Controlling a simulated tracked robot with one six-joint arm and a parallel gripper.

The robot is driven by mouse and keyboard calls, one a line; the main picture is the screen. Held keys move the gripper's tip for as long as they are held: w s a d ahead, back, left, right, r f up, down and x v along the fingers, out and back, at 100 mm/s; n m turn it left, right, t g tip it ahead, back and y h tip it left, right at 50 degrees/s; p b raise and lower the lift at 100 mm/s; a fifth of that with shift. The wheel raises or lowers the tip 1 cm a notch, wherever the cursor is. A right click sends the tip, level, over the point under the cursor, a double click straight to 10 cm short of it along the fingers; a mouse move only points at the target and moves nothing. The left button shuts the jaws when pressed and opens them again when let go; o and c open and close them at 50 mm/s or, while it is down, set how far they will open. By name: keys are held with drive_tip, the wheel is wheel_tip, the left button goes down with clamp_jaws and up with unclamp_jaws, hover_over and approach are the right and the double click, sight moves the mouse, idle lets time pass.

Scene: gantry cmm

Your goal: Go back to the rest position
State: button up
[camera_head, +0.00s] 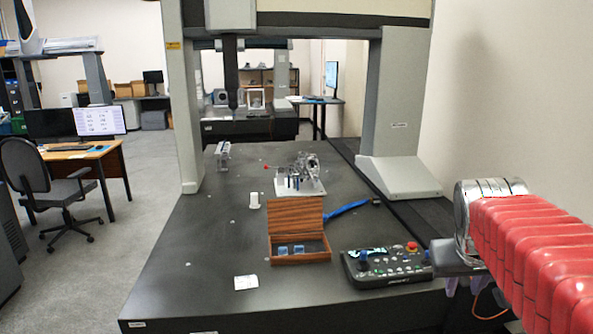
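My arm, with a red ribbed sleeve and a silver ring at its end, reaches in from the right edge. Beneath the ring is a dark bracket, and below it two small purple tips that look like part of my gripper (464,286). The rest of it is hidden by the arm and bracket, so its opening is unclear. It is beyond the right side of the dark measuring table (190,290), right of the control panel (386,264). I see nothing held.
On the table are an open wooden box (299,250) with small blue-and-clear pieces, a white card (246,282), a white cylinder (254,201), a fixture on a white plate (299,188) and a blue strap (346,209). Gantry columns (399,100) stand behind. A chair (48,190) and desk are left.

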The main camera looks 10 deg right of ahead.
drive_tip(key=s+a+f+n+y, duration=0.1)
drive_tip(key=s+a+f, duration=0.3)
drive_tip(key=a, duration=0.7)
drive_tip(key=s+a+f+n+t+y, duration=0.1)
drive_tip(key=s+a+f+n+y, duration=0.1)
drive_tip(key=a, duration=0.9)
drive_tip(key=s+f+y, duration=0.1)
drive_tip(key=s+f, duration=0.1)
drive_tip(key=s, duration=0.1)
drive_tip(key=shift+a+n, duration=0.15)
drive_tip(key=shift+n, duration=0.15)
